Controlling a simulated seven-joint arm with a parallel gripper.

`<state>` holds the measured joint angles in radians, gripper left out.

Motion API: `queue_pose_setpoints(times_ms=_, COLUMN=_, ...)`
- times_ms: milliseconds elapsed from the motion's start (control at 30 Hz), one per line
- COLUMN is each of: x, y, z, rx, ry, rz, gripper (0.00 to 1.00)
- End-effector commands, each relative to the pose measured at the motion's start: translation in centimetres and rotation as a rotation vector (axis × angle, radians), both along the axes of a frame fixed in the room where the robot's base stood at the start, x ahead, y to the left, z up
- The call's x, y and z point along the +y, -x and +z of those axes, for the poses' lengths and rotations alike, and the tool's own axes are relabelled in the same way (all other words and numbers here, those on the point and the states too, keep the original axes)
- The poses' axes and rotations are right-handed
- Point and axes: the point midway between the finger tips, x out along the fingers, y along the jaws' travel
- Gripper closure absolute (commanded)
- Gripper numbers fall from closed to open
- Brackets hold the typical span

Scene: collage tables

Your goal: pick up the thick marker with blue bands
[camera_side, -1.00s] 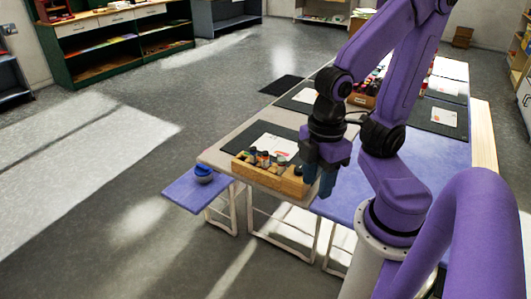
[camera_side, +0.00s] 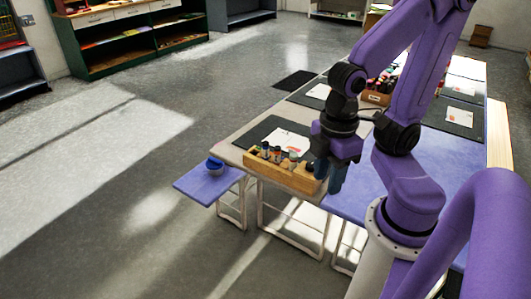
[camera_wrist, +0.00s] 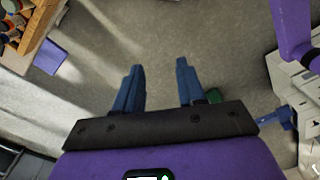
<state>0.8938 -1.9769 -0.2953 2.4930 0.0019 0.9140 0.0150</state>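I cannot pick out the thick marker with blue bands in either view. A long wooden box (camera_side: 290,180) sits along the near edge of the table in the side view, with several small dark, pale and orange items standing in it. Part of a wooden holder (camera_wrist: 36,30) with round-topped items shows at the top left of the wrist view. My gripper (camera_side: 330,178) is at the right end of the box in the side view and hides a little of it. In the wrist view my gripper (camera_wrist: 159,68) has its two blue fingers apart, with only grey floor between them.
A dark mat with white paper (camera_side: 288,139) lies behind the box. A blue bench (camera_side: 205,183) with a blue round object (camera_side: 215,165) stands left of the table. Another box of items (camera_side: 376,97) is farther back. The blue tabletop right of my gripper looks clear.

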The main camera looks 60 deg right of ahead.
Motion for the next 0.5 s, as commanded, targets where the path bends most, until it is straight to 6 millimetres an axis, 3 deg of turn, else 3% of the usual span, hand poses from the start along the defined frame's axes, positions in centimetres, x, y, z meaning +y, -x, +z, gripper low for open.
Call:
queue_pose_setpoints(times_ms=167, x=0.8, y=-3.4, z=0.3, rx=0.005, ry=0.003, rz=-0.232, gripper=0.6)
queue_pose_setpoints(times_ms=333, x=1.0, y=-8.8, z=0.5, rx=0.011, ry=0.003, rz=-0.578, gripper=0.6)
queue_pose_setpoints(times_ms=500, x=-0.1, y=-14.3, z=0.3, rx=0.016, ry=0.003, rz=-0.924, gripper=0.6)
